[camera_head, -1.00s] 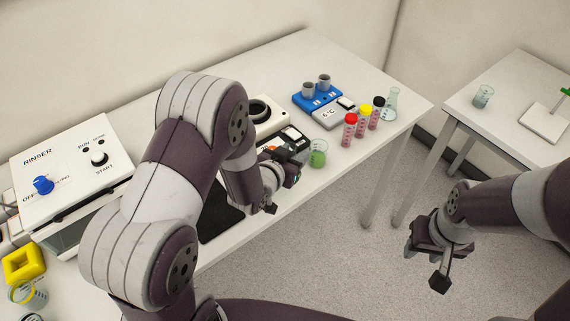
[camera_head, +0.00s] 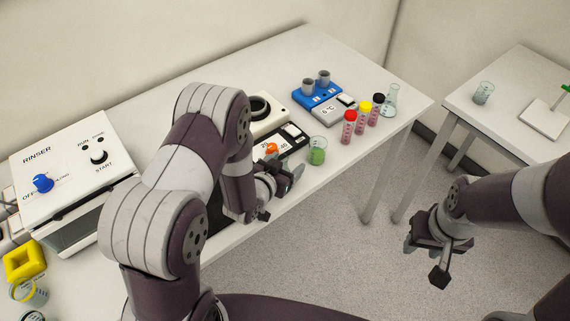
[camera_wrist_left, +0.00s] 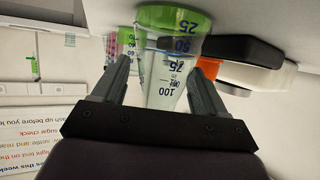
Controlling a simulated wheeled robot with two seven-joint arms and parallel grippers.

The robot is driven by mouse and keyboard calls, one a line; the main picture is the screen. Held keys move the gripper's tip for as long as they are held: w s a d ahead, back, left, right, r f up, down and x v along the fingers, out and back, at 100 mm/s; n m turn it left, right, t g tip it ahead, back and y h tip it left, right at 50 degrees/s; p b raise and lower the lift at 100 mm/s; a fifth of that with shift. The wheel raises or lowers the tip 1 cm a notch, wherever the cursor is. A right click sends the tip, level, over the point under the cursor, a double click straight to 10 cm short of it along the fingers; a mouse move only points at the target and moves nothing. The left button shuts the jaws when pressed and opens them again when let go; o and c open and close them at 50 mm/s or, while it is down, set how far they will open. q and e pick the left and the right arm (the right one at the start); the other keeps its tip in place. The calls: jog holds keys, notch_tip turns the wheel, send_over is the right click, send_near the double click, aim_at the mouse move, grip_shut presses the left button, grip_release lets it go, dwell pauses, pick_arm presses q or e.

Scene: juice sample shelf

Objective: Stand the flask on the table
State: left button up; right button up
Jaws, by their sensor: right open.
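A graduated glass vessel with green liquid (camera_head: 317,151) stands upright on the table (camera_head: 365,70) near its front edge. My right gripper (camera_head: 425,265) is open and empty over the floor.
Red-, yellow- and black-capped vials (camera_head: 349,127) stand between the green vessel and the conical flask. A device with an orange knob (camera_head: 271,148) lies behind my left gripper. A blue block (camera_head: 318,97) stands further back. A second table (camera_head: 515,75) is at right.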

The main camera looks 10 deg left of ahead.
pick_arm(q)
jog(key=shift+s+r, duration=0.1)
jog(key=shift+r, duration=0.1)
jog(key=s+a+r+n+g+y, duration=0.1)
jog(key=s+r+g, duration=0.3)
jog(key=s, duration=0.5)
jog(key=s+a+r+n+g+y, duration=0.1)
jog(key=s+r+g, duration=0.4)
jog(key=s, duration=0.5)
jog(key=a+g+y, duration=0.1)
jog(key=a+g, duration=0.1)
jog(key=shift+s+a+n+g, duration=0.3)
jog(key=shift+a+n, duration=0.1)
